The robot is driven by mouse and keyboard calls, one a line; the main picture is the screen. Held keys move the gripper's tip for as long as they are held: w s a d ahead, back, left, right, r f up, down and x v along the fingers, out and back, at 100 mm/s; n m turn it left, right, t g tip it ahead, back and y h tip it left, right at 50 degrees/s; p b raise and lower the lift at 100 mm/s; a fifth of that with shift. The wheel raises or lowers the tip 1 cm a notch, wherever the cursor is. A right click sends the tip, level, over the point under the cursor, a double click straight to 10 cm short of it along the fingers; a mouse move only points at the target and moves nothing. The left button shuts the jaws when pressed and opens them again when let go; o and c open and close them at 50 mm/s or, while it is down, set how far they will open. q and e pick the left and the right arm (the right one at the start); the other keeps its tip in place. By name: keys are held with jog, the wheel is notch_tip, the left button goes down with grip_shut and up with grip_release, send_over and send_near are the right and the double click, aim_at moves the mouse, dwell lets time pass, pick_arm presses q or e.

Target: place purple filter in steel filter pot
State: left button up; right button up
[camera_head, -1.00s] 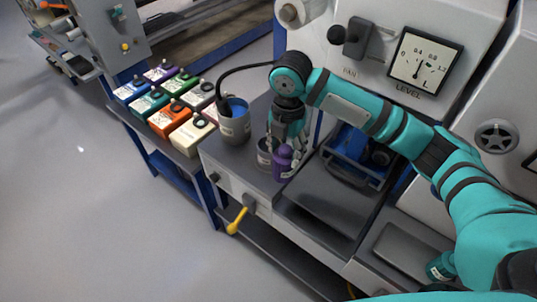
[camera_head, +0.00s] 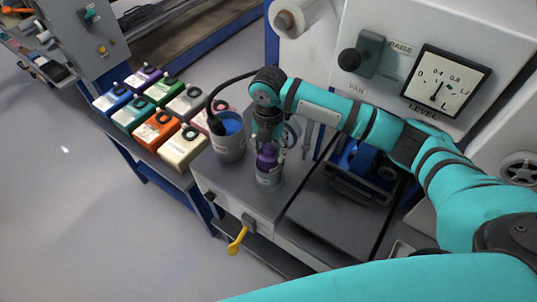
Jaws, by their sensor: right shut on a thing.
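The purple filter (camera_head: 266,157) is between the fingers of my right gripper (camera_head: 268,150), which points down and is shut on it. The small grey steel filter pot (camera_head: 268,179) stands on the dark bench top directly below. The filter's lower part is hidden behind the pot's rim, so it appears to sit at least partly inside the pot. I cannot tell how deep it is. My left gripper is out of view.
A larger grey pot with blue inside (camera_head: 229,146) stands just left, with a black hose into it. Several coloured boxes (camera_head: 157,130) fill a side bench. A yellow-handled lever (camera_head: 237,240) juts from the front.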

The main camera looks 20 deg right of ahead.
aim_at(268, 157)
notch_tip(268, 157, down, 4)
jog(key=shift+w+r+p, duration=0.1)
jog(key=shift+p, duration=0.3)
jog(key=o, duration=1.1)
jog(key=shift+f, duration=0.2)
jog(key=o, duration=0.4)
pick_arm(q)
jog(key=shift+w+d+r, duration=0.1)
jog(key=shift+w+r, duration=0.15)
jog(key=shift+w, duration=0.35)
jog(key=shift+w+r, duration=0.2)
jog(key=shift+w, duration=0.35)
pick_arm(e)
jog(key=shift+r, duration=0.1)
